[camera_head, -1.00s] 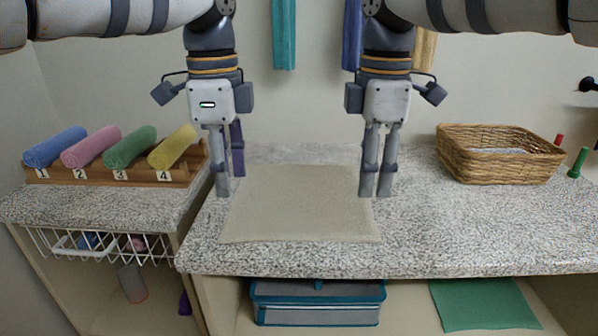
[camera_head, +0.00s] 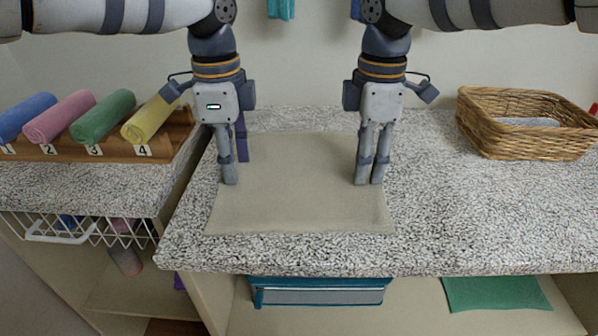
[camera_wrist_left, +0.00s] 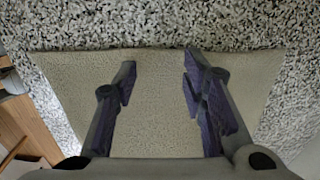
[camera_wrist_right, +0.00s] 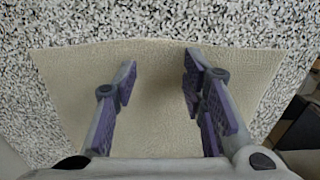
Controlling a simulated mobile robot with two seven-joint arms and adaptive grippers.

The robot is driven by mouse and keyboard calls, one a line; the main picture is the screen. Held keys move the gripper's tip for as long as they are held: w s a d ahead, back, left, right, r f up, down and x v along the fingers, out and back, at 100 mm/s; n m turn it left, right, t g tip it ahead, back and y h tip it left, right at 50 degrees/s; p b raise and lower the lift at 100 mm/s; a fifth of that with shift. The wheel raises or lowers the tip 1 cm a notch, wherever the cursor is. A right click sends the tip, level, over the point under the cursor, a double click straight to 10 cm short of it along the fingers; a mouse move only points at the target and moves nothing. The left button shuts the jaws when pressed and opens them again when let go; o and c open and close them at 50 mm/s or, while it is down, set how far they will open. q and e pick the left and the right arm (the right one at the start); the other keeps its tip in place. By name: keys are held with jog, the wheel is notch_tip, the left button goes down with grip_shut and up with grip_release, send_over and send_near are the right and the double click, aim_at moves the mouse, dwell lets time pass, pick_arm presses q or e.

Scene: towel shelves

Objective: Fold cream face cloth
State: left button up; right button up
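The cream face cloth (camera_head: 300,205) lies flat and spread out on the speckled counter. It also fills the middle of the left wrist view (camera_wrist_left: 155,75) and the right wrist view (camera_wrist_right: 155,75). My left gripper (camera_head: 236,172) points down over the cloth's left side, its fingers apart and empty. My right gripper (camera_head: 369,183) points down over the cloth's right side; its fingers are apart in the right wrist view (camera_wrist_right: 158,75), with nothing between them. I cannot tell whether either gripper's tips touch the cloth.
A wicker basket (camera_head: 480,139) stands at the right on the counter (camera_head: 440,215). Rolled towels, including a yellow one (camera_head: 150,120), lie on a numbered wooden rack (camera_head: 75,150) at the left. A teal-edged box (camera_head: 320,293) and a green cloth (camera_head: 495,293) are below.

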pick_arm(q)
jog(key=shift+f, duration=0.45)
pick_arm(e)
jog(key=shift+f, duration=0.4)
pick_arm(q)
jog(key=c, duration=0.6)
pick_arm(e)
jog(key=c, duration=0.6)
pick_arm(q)
jog(key=shift+f, duration=0.15)
grip_shut()
pick_arm(e)
jog(key=shift+f, duration=0.2)
grip_shut()
pick_arm(q)
jog(key=shift+s+f, duration=0.1)
pick_arm(e)
jog(key=shift+s+f, duration=0.1)
